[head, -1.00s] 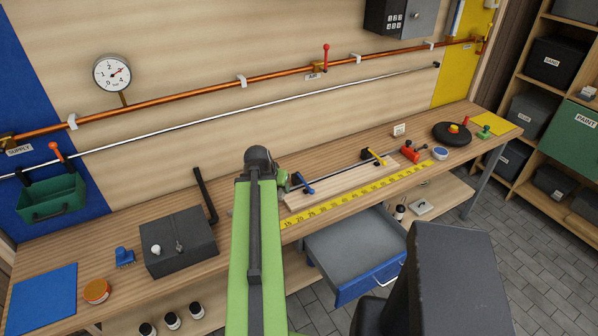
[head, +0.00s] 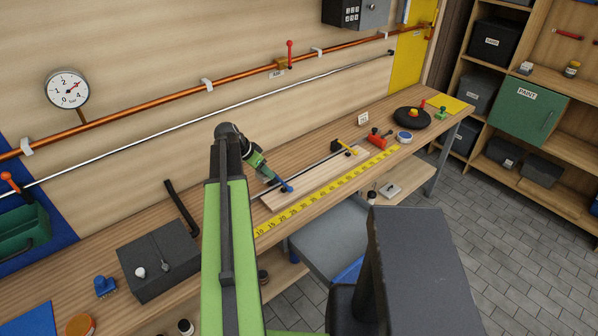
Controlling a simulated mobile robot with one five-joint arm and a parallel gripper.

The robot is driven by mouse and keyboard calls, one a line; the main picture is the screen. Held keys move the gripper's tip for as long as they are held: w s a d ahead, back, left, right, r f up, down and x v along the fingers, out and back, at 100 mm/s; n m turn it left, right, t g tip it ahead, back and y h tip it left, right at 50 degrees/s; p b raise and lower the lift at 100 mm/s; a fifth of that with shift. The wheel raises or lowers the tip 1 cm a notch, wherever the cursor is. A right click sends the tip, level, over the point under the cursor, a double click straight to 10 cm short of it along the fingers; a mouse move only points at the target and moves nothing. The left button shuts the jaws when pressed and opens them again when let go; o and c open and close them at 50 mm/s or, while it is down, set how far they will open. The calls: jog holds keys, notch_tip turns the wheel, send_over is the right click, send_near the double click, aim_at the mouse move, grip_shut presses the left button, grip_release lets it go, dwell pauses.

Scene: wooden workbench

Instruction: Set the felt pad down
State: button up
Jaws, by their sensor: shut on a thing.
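My gripper (head: 270,178) is at the far end of my green arm, low over the workbench (head: 80,270), beside the left end of the pale wooden board (head: 318,182) and the blue end of the bar clamp (head: 287,186). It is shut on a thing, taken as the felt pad. The pad cannot be made out; the jaws are small and partly hidden. I cannot tell whether it touches the bench.
A yellow measuring tape (head: 330,190) runs along the front edge. A dark box (head: 155,262) and a black bent bar (head: 182,208) stand left of my arm. An open drawer (head: 325,248) juts out below. A black disc (head: 411,118) lies at the right end.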

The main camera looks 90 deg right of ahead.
jog(key=w+f+b, duration=0.2)
jog(key=w, duration=0.1)
jog(key=w+f+b, duration=0.2)
jog(key=w, duration=0.2)
jog(key=w+f+b, duration=0.3)
jog(key=w, duration=0.1)
jog(key=shift+d, duration=0.1)
jog(key=shift+w, duration=0.25)
notch_tip(320, 180, down, 4)
jog(key=b, duration=0.4)
jog(key=shift+f, duration=0.2)
jog(key=shift+r, duration=0.2)
jog(key=shift+f, duration=0.15)
jog(key=o, duration=1.4)
